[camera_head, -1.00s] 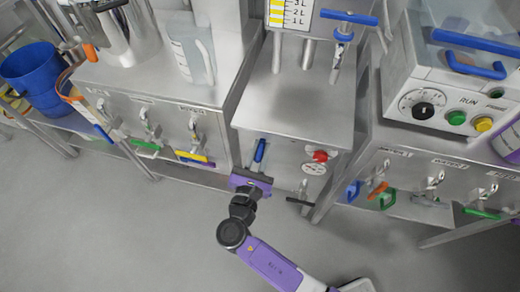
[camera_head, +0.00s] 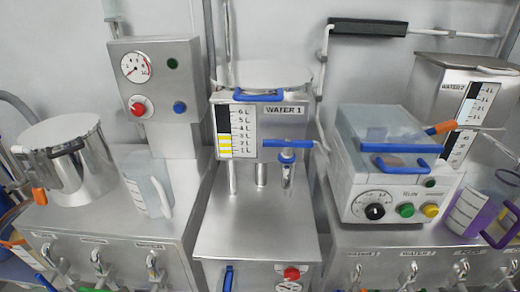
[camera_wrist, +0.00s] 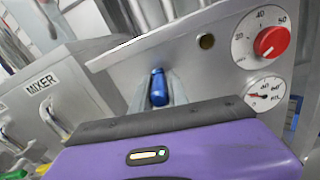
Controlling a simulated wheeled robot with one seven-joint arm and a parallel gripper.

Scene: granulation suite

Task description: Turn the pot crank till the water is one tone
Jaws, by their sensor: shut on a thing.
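A shiny steel pot (camera_head: 75,165) stands at the left in the head view. My gripper (camera_wrist: 158,92) shows in the wrist view, shut on a blue lever handle (camera_wrist: 158,86) at the front of a steel cabinet. The lever's tip also shows at the bottom of the head view (camera_head: 228,279). My gripper is out of the head view.
The WATER 1 tank (camera_head: 285,128) stands above the middle cabinet (camera_head: 255,225). A red knob (camera_wrist: 271,41) and a gauge (camera_wrist: 264,93) are right of my gripper. A clear jug (camera_head: 150,180) stands beside the pot. A control box (camera_head: 385,180) is at the right.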

